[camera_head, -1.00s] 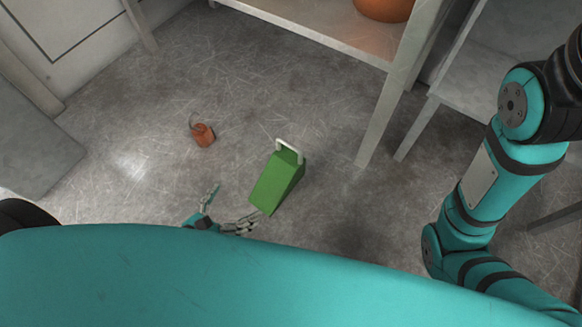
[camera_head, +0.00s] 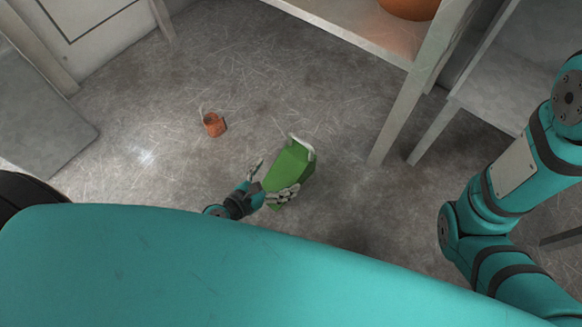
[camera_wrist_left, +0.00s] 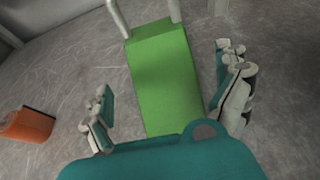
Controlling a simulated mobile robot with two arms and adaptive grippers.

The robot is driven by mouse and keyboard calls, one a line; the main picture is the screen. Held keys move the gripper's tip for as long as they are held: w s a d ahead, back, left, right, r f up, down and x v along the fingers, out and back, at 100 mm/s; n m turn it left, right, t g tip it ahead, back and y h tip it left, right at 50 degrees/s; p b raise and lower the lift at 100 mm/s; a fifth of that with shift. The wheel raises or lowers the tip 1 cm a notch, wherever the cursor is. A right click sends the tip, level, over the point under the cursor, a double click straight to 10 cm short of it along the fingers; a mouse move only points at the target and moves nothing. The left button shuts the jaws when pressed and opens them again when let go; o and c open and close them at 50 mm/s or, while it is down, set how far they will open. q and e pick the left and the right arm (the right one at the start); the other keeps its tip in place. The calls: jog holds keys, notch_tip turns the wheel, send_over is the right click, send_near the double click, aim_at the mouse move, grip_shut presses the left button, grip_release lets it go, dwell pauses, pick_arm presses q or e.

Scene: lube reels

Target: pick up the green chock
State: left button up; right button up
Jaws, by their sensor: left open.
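The green chock (camera_head: 290,167) is a wedge with a white handle, resting on the floor in the middle of the head view. In the left wrist view the chock (camera_wrist_left: 164,75) lies ahead of and between the fingers, its handle at the top edge. My left gripper (camera_head: 271,179) is open at the chock's near end. One finger overlaps the chock in the head view; the other is apart on its left. In the left wrist view the left gripper (camera_wrist_left: 165,88) shows its fingers spread on both sides. I cannot tell whether either touches. The right gripper is out of view.
A small orange-brown object (camera_head: 213,125) sits on the floor left of the chock; it also shows in the left wrist view (camera_wrist_left: 27,125). A shelf unit (camera_head: 398,115) with a leg stands at the right. Open floor surrounds the chock.

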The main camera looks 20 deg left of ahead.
aim_at(289, 166)
pick_arm(q)
jog(key=shift+x, duration=2.95)
jog(key=c, duration=1.5)
jog(key=shift+w+r, duration=0.15)
